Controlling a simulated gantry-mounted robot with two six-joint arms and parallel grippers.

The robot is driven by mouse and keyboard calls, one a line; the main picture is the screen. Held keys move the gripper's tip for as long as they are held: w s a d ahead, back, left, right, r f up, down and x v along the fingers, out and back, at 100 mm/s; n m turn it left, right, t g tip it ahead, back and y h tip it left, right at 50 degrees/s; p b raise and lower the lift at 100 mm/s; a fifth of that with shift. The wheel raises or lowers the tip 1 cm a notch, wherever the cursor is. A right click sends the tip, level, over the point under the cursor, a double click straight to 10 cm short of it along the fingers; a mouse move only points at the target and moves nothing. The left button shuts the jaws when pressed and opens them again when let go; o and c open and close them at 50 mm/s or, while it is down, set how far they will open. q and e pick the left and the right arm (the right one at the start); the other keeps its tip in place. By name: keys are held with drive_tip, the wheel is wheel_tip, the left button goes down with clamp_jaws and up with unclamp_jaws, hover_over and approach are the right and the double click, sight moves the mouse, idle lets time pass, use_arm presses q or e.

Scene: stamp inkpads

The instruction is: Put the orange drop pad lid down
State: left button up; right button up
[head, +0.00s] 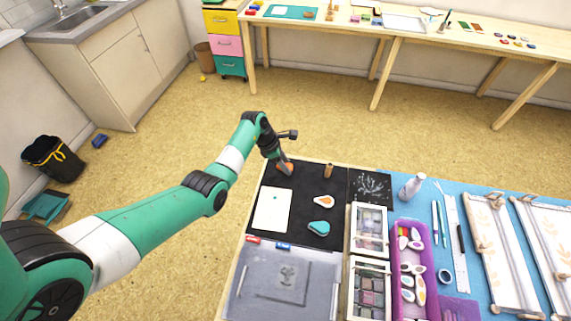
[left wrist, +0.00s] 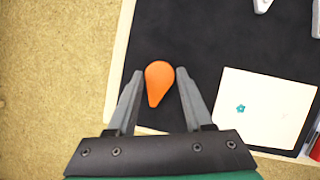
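The orange drop-shaped lid (head: 285,168) lies at the far left corner of the black mat (head: 300,185). In the left wrist view the lid (left wrist: 159,82) sits between the two fingers of my left gripper (left wrist: 159,73), with a narrow dark gap on each side. My left gripper (head: 284,160) is open around the lid, low over the mat. The orange drop pad (head: 324,201), a white drop shape with an orange middle, lies uncovered on the mat to the right. My right gripper is not in view.
A white card (head: 272,210) with a small teal print lies nearby. A teal drop pad (head: 319,228) lies below the orange pad. A wooden stamp (head: 329,171) stands at the mat's back. Framed palettes (head: 369,230) stand right of the mat.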

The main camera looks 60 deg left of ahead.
use_arm(q)
drive_tip(key=shift+o, duration=1.3)
drive_tip(key=shift+r, duration=0.15)
drive_tip(key=p+v, duration=0.6)
drive_tip(key=v, duration=0.6)
